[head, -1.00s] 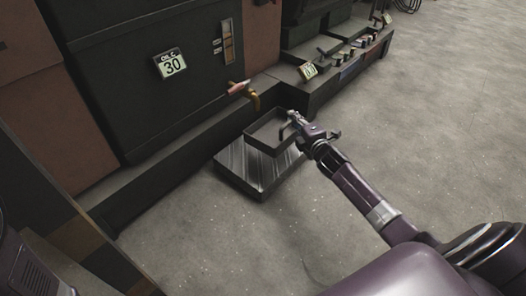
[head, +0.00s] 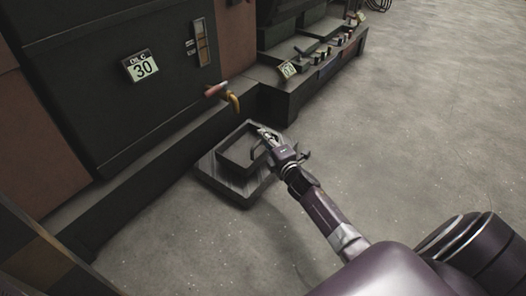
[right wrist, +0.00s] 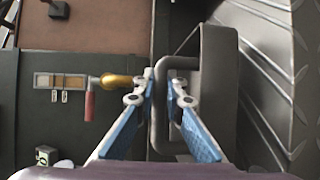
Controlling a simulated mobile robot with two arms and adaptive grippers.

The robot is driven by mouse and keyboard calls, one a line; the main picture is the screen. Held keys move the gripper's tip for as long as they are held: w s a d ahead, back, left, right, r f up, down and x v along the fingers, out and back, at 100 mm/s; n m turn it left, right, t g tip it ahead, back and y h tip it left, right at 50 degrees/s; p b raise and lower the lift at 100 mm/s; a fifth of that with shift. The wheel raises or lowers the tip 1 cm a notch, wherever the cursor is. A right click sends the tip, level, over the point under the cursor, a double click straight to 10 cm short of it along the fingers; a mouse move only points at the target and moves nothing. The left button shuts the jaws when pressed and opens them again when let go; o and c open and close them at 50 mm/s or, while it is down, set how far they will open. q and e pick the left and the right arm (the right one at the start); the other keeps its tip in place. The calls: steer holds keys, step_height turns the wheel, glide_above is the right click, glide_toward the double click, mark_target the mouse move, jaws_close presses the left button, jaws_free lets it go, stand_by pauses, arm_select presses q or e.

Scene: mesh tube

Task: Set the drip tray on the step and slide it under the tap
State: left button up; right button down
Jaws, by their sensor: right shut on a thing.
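The drip tray (head: 234,166), a dark shallow square box, is low over the step, a ribbed metal plate (head: 212,183) on the floor, and looks to rest on it. I cannot tell whether it touches fully. My right gripper (head: 264,137) is shut on the tray's loop handle; the right wrist view shows the fingers (right wrist: 165,88) on the handle (right wrist: 158,135) beside the tray wall (right wrist: 218,95). The tap, with brass spout (head: 235,103) and red handle (head: 216,90), sticks out behind and above the tray. In the right wrist view the tap spout (right wrist: 116,80) is left of the fingers. My left gripper is not in view.
A dark ledge (head: 160,150) runs along the cabinet base behind the step. A sign reading 30 (head: 141,66) hangs on the cabinet. More small taps and a sign (head: 288,70) stand farther right. The grey floor (head: 420,130) at right is clear.

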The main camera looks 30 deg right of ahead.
steer(key=shift+f+b, duration=1.55)
steer(key=shift+f, duration=0.3)
steer(key=c, duration=2.4)
jaws_free()
steer(key=shift+f, duration=0.1)
steer(key=o, duration=0.4)
